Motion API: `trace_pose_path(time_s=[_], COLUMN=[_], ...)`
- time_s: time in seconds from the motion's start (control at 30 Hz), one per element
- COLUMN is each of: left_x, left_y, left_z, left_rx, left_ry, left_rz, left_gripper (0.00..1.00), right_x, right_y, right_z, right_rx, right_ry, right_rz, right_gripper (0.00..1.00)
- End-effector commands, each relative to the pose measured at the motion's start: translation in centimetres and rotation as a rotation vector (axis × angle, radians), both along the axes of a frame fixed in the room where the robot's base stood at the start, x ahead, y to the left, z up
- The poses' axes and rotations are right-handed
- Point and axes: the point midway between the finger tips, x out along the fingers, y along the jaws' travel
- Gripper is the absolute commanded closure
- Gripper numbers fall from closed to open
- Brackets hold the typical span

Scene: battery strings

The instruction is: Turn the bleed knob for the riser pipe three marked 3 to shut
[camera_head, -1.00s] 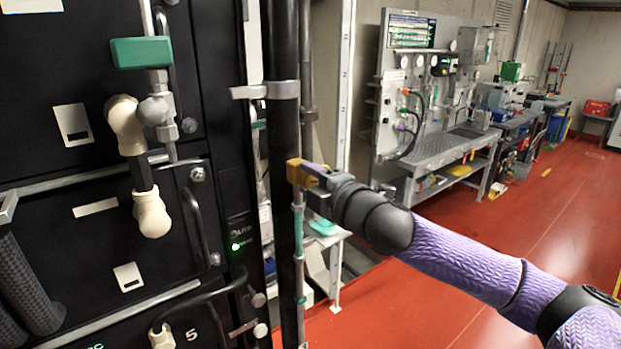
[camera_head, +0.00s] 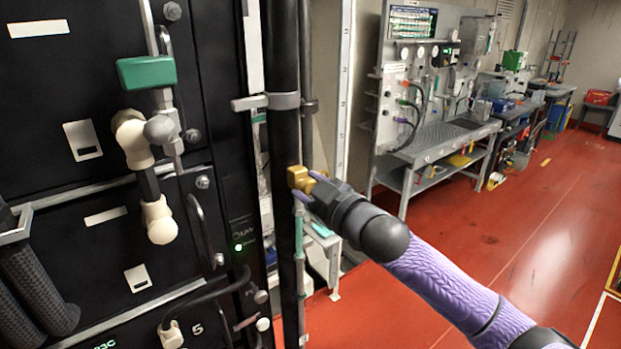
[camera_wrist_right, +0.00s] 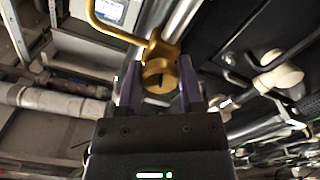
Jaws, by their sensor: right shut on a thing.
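A brass bleed knob (camera_head: 297,179) sits on the front of a black vertical riser pipe (camera_head: 285,130). My right gripper (camera_head: 309,187) reaches it from the right, with its purple fingers at the brass. In the right wrist view, the slotted round brass knob (camera_wrist_right: 159,76) lies between the two fingers of the right gripper (camera_wrist_right: 160,92), which is shut on it. A bent brass rod (camera_wrist_right: 112,31) runs from the fitting there. I cannot read a 3 on the pipe. My left gripper is out of view.
A black battery cabinet (camera_head: 225,130) with hoses and a green-handled valve (camera_head: 146,71) stands close on the left. A grey clamp (camera_head: 283,101) holds the pipe above the knob. A grey workbench (camera_head: 440,145) stands behind. Red floor (camera_head: 530,230) is open at right.

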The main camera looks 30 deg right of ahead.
Motion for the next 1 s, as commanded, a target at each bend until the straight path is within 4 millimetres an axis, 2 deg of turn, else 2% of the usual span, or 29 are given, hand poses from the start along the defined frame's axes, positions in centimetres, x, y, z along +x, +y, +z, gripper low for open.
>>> trace_pose_path(time_s=[0.2, 0.5, 1.0], left_x=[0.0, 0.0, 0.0], left_y=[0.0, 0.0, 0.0], left_z=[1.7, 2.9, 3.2], left_rx=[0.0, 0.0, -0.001], left_ry=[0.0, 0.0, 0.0], left_rz=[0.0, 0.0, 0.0], left_gripper=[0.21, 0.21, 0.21], right_x=[0.0, 0.0, 0.0], right_y=[0.0, 0.0, 0.0], right_z=[0.1, 0.0, -0.2], right_rx=[0.171, 0.328, 0.392], right_ry=[0.017, 0.03, 0.036], right_rz=[-0.001, 0.0, -0.001], right_gripper=[1.0, 1.0, 1.0])
